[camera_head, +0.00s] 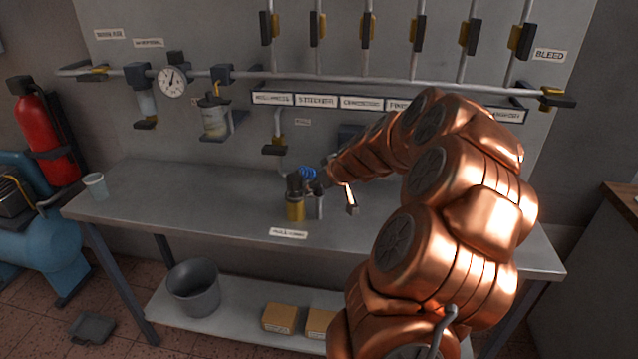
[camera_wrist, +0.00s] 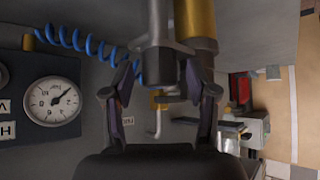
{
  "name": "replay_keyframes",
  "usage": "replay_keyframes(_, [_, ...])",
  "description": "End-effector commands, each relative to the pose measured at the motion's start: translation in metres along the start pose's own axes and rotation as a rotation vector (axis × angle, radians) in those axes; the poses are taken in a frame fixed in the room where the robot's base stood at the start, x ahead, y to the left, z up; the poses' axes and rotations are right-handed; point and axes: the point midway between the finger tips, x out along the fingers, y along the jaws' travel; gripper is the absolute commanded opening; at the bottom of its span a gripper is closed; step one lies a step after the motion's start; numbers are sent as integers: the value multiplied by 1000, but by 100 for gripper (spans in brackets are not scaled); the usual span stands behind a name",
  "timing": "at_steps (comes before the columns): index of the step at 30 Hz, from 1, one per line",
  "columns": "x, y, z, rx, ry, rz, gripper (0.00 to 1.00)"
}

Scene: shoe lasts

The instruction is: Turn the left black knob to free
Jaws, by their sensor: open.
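In the head view, two short upright fittings with black tops stand close together on the bench. The left black knob (camera_head: 294,184) sits on a brass-coloured body (camera_head: 296,209). A second, smaller black top (camera_head: 318,187) is on a silver body (camera_head: 319,208) to its right. My gripper (camera_head: 326,180) is just right of these tops, partly hidden by my arm. In the wrist view, my gripper (camera_wrist: 163,95) is open, with one finger on each side. A silver cylinder (camera_wrist: 158,22) and a brass cylinder (camera_wrist: 195,22) reach down towards the gap. I cannot tell whether either touches a finger.
A blue coiled hose (camera_head: 308,173) is just behind the fittings. It runs beside a dial gauge (camera_wrist: 52,102) in the wrist view. A label (camera_head: 288,233) lies at the bench front. The left part of the bench (camera_head: 180,205) is clear apart from a cup (camera_head: 95,186).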

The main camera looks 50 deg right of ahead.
Motion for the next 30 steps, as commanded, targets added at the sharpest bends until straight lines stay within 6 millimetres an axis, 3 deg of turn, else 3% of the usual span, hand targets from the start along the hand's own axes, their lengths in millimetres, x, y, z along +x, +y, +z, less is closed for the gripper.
replay_keyframes(7, [1, 0, 0, 0, 0, 0, 58])
replay_keyframes(24, [0, 0, 0, 1, 0, 1, 0])
replay_keyframes(30, [1, 1, 0, -4, 2, -3, 0])
